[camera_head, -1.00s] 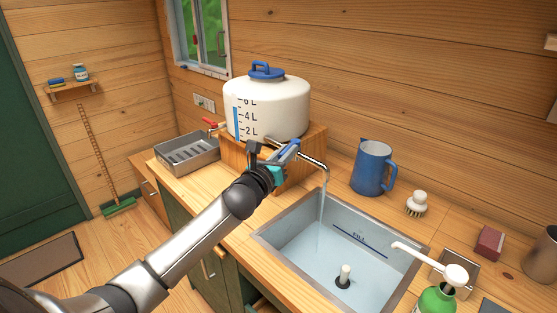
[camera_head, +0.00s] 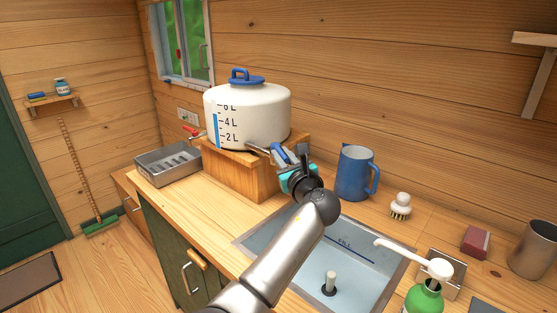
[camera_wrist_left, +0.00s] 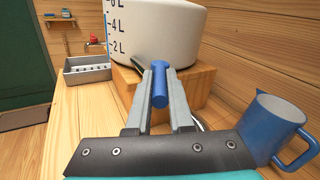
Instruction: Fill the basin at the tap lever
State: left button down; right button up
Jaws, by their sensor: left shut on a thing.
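The blue tap lever (camera_head: 279,151) sticks out in front of the white water tank (camera_head: 247,118), which stands on a wooden block. My left gripper (camera_head: 285,158) is shut on the lever; in the left wrist view the lever's blue end (camera_wrist_left: 159,88) sits between the two fingers. My arm and gripper hide most of the spout and the place below it, so I cannot see whether water runs. The steel basin (camera_head: 262,254) lies in the counter with a FILL line on its far wall and an upright plug (camera_head: 330,282). Its water level is unclear. My right gripper does not show.
A blue jug (camera_head: 354,173) stands behind the basin, close to the right of my gripper. A grey tray (camera_head: 165,168) is left of the tank.

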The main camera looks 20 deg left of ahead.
pick_arm(q)
jog(key=shift+d+g+y, duration=0.1)
jog(key=shift+g+y, duration=0.2)
jog(key=c, duration=0.8)
grip_release()
jog(key=p+v, duration=0.1)
jog(key=v, duration=1.4)
jog(key=shift+p, duration=0.3)
